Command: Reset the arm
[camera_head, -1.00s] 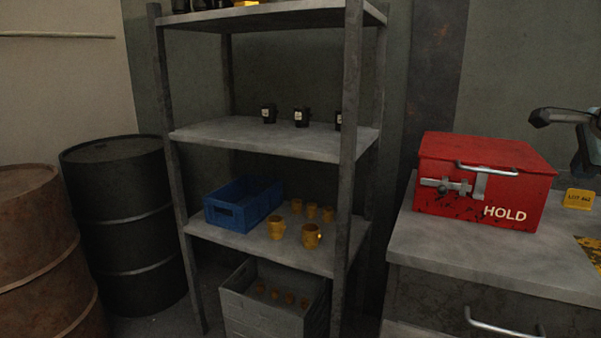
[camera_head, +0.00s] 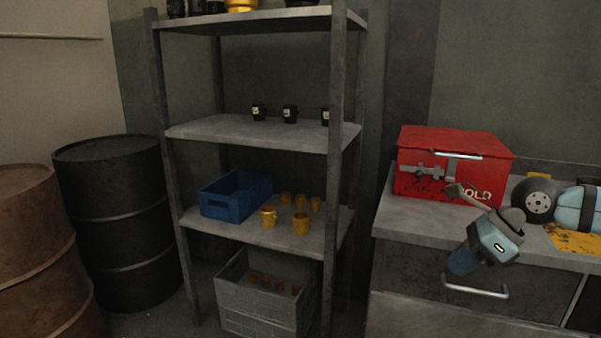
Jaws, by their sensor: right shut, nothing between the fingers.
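My right arm comes in from the right edge, over the grey bench (camera_head: 395,212). My right gripper (camera_head: 455,191) is shut and empty, its fingers pointing up and left. In the picture it lies in front of the red box (camera_head: 425,160) and covers part of the word HOLD on its front. I cannot tell whether it touches the box. The box is closed, with a grey latch and a handle. My left gripper is not in view.
A metal shelf rack (camera_head: 336,200) stands in the middle with black cups (camera_head: 290,114), a blue crate (camera_head: 235,196) and several gold cups (camera_head: 301,223). A grey crate (camera_head: 240,310) sits below. Two barrels (camera_head: 112,220) stand left. A drawer handle (camera_head: 475,288) juts from the bench front.

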